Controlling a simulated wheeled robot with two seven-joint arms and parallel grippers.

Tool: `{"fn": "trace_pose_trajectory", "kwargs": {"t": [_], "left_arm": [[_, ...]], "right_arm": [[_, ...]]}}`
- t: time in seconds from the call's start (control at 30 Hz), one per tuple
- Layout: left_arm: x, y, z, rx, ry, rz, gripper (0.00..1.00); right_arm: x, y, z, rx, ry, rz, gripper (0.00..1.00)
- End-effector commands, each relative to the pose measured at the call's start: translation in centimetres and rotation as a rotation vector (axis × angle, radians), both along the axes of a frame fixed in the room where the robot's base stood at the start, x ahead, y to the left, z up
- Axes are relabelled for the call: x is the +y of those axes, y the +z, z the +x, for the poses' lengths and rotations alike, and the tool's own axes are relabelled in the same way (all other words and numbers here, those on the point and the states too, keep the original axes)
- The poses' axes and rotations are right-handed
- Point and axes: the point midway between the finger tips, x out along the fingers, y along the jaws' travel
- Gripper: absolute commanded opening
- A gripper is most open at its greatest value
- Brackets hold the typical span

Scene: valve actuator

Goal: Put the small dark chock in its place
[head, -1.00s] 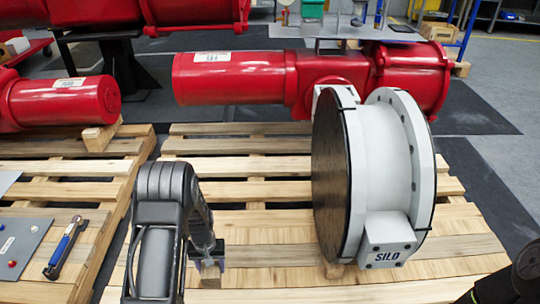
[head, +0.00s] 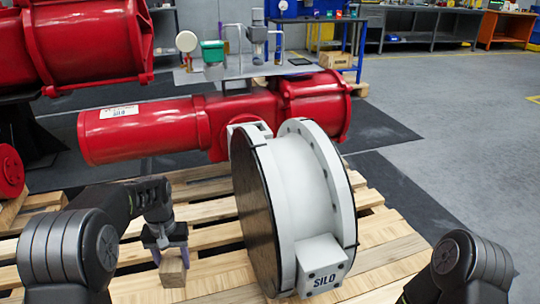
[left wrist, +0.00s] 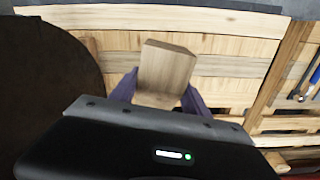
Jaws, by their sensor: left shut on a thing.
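A small brown wooden chock (head: 173,271) is in my left gripper (head: 168,250), whose purple fingers are shut on it from both sides. It looks a little darker than the pallet planks. In the left wrist view the chock (left wrist: 166,72) sticks out beyond the fingertips, over pale planks. The gripper points down, left of the white flanged valve (head: 320,205) marked SILO, which stands on its rim on the pallet (head: 215,215). I cannot tell how high the chock is above the planks. My right arm shows at the lower right; its gripper is out of view.
A red actuator (head: 150,135) lies behind the valve, with more red units at the left. The valve's dark disc face (head: 255,215) is close on the chock's right. Gaps run between the planks. A grey bench (head: 250,68) with fittings stands behind.

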Motion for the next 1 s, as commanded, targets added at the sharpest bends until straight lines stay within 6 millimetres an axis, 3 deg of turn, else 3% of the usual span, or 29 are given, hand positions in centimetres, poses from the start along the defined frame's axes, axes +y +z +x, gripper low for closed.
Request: {"fn": "trace_pose_trajectory", "kwargs": {"t": [0.1,0.37,0.77,1.0], "left_arm": [[-2.4,3.5,1.9,-0.005,-0.053,0.001,0.03],[-7.4,7.9,3.4,-0.001,-0.146,0.000,0.03],[-7.0,14.5,1.7,0.002,-0.135,0.002,0.03],[-7.0,21.4,-0.4,0.003,-0.133,0.002,0.03]], "right_arm": [[0.0,0.0,0.0,0.000,0.000,0.000,0.00],[0.0,0.0,0.0,0.000,0.000,0.000,0.00],[0.3,7.3,-0.3,0.005,0.008,0.005,0.00],[0.6,15.0,-0.6,0.010,0.015,0.010,0.00]]}}
